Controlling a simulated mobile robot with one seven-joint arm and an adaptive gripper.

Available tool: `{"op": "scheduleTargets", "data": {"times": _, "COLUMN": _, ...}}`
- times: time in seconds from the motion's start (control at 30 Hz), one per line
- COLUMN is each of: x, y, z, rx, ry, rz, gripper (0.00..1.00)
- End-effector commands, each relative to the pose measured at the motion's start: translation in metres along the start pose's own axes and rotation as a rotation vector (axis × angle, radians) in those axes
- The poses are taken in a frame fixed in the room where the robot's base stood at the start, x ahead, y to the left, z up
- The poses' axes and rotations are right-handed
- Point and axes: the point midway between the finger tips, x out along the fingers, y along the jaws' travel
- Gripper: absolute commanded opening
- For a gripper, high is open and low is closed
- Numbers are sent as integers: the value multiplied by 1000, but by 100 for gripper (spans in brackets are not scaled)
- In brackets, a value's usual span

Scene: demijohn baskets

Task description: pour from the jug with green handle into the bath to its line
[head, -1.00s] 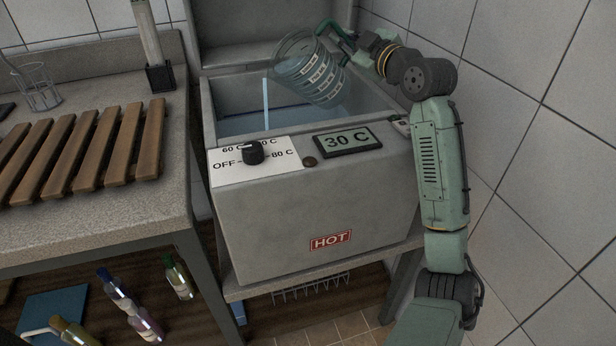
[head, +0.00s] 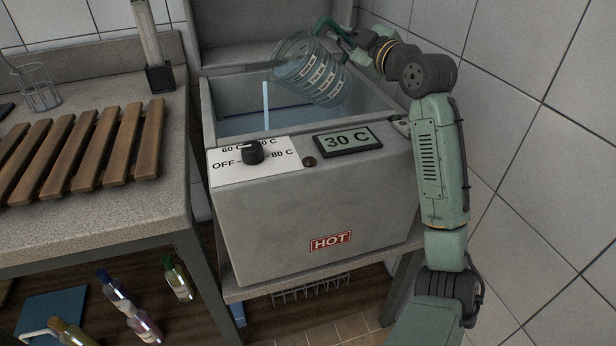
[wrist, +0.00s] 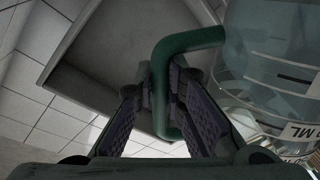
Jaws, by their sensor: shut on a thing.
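The clear jug (head: 318,75) with printed measuring labels hangs tilted over the bath, mouth toward the left. Its green handle (head: 325,28) is at the upper right of it. My gripper (wrist: 163,85) is shut on this handle in the wrist view, where the jug (wrist: 275,75) shows at the right. Some bluish water shows in the jug. A thin pale blue stream (head: 266,105) runs straight down from near the jug's lip into the bath. The grey bath (head: 225,95) is open and holds bluish water (head: 240,124).
The bath's front has a dial (head: 252,152), a display (head: 347,141) reading 30 C and a HOT label (head: 331,242). A counter with a wooden slatted rack (head: 85,150) stands left. Bottles (head: 180,279) are below. A tiled wall is close on the right.

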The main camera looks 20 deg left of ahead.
Motion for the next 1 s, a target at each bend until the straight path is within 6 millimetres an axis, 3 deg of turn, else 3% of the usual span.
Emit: {"op": "scheduleTargets", "data": {"times": 1.0, "x": -1, "y": 3, "z": -11, "rx": -80, "ry": 4, "rz": 5, "gripper": 0}}
